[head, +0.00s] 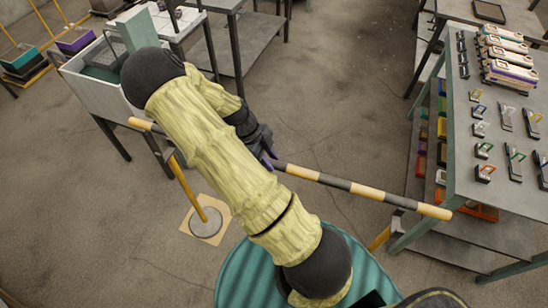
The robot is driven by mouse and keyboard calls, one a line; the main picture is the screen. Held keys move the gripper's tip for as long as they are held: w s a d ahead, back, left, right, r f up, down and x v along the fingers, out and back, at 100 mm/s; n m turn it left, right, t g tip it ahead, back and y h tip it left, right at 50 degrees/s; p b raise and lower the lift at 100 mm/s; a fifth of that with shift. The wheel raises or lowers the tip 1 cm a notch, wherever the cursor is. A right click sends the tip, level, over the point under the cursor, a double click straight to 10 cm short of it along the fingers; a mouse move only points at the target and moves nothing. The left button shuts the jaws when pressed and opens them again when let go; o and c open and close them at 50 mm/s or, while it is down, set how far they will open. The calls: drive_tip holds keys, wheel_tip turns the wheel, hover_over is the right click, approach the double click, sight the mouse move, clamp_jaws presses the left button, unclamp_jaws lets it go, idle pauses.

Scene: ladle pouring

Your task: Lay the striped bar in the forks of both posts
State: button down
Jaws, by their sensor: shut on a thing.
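The striped bar (345,184), dark and yellow, runs slantwise across the head view. Its left end (143,125) shows past my arm, and its right end reaches the edge of the right-hand table. My gripper (269,160) is shut on the bar near its middle; my arm hides much of the fingers and the bar's left half. A yellow post (187,188) stands on a round grey base under the left part; its fork is not clear, and I cannot tell if the bar touches it. A short yellow piece (379,238) below the right part may be the other post, mostly hidden.
A green-edged table (462,165) with clamps and other tools stands at the right, close to the bar's right end. A white-sided bench (88,92) stands behind the left end. A tan square (213,237) lies under the post's base. The floor between is clear.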

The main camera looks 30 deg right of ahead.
idle(0.4)
wheel_tip(320, 180, down, 14)
drive_tip(key=b, duration=1)
drive_tip(key=shift+r, duration=0.25)
idle(0.7)
drive_tip(key=c, duration=1)
unclamp_jaws()
drive_tip(key=shift+f, duration=0.1)
drive_tip(key=shift+c, duration=0.2)
drive_tip(key=v, duration=1.7)
drive_tip(key=shift+r, duration=0.3)
